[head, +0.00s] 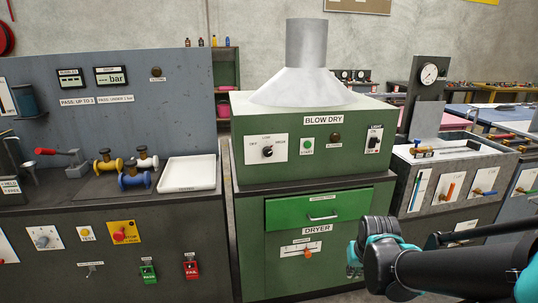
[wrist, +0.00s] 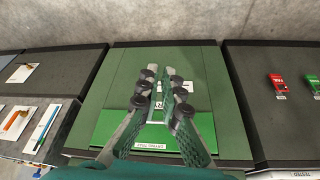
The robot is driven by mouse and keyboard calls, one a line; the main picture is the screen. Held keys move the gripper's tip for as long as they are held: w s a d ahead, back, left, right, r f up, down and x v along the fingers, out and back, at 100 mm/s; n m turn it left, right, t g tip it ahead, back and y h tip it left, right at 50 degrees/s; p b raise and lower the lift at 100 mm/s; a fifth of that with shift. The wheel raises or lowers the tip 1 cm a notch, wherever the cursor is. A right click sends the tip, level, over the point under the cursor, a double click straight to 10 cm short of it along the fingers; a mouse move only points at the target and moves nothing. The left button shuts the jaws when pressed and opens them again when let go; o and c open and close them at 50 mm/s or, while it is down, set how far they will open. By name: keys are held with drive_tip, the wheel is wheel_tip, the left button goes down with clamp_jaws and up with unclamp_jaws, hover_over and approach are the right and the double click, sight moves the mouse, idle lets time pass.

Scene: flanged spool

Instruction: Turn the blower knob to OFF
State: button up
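The blower knob (head: 267,152) is a small black knob on a white plate on the green BLOW DRY unit (head: 350,118). The plate reads OFF at left, LOW at top and what looks like HIGH at right. The knob's pointer is too small to read surely. My gripper (head: 354,262) is low and to the right of the knob, in front of the lower green cabinet, well apart from it. In the wrist view my gripper (wrist: 160,78) shows two fingers with an empty gap between them, over the cabinet's green front. The knob is not in the wrist view.
Beside the knob are a green button (head: 308,145), a dark round lamp or button (head: 335,137) and a black switch (head: 373,140). Below are a green drawer (head: 318,208) with a handle and a DRYER slider (head: 307,250). A white tray (head: 188,174) stands on the left bench.

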drive_tip(key=o, duration=0.7)
drive_tip(key=w+r, duration=0.1)
drive_tip(key=w, duration=0.1)
drive_tip(key=w+d+r+t+h, duration=0.1)
drive_tip(key=w, duration=0.2)
drive_tip(key=w+d+r+t+h, duration=0.1)
drive_tip(key=w, duration=0.1)
drive_tip(key=shift+w+d+m, duration=0.1)
drive_tip(key=shift+w+m, duration=0.05)
drive_tip(key=shift+m, duration=0.15)
drive_tip(key=shift+o, duration=1.2)
drive_tip(key=w+r+t, duration=0.1)
drive_tip(key=w, duration=0.1)
drive_tip(key=w+r+t+h, duration=0.1)
drive_tip(key=w, duration=0.1)
drive_tip(key=shift+r, duration=0.2)
drive_tip(key=shift+o, duration=0.3)
drive_tip(key=w+a+r+t, duration=0.4)
drive_tip(key=w+r, duration=0.2)
drive_tip(key=w, duration=0.1)
drive_tip(key=shift+w+a+n, duration=0.2)
drive_tip(key=shift+w+n, duration=0.1)
drive_tip(key=shift+n, duration=0.1)
drive_tip(key=n+t+y, duration=0.5)
drive_tip(key=n+y, duration=0.1)
drive_tip(key=y, duration=0.2)
approach(268, 152)
drive_tip(key=x, duration=1)
drive_tip(key=shift+w+a, duration=0.1)
drive_tip(key=shift+w, duration=0.25)
